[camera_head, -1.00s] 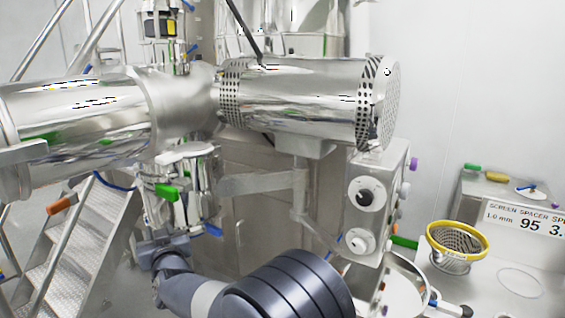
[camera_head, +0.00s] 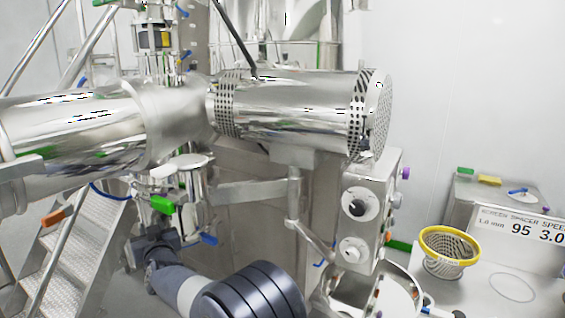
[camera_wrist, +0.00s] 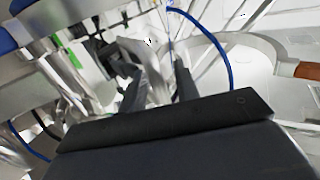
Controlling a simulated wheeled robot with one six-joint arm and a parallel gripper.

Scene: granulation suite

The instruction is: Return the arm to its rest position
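My arm (camera_head: 250,296) reaches in from the bottom of the head view, with its dark wrist (camera_head: 155,246) low at left, just below a steel valve body with a green handle (camera_head: 162,204). My gripper's fingertips cannot be made out in the head view. In the wrist view my gripper (camera_wrist: 158,75) shows two dark fingers standing apart. A grey metal shape appears between or behind them; I see nothing clearly held.
Large steel cylinders (camera_head: 300,112) span the view above my arm. A metal stair (camera_head: 75,250) stands left. A control box with knobs (camera_head: 368,215), a yellow-rimmed screen basket (camera_head: 448,250) and a sign (camera_head: 520,230) are at right. A blue hose (camera_wrist: 222,45) curves near the fingers.

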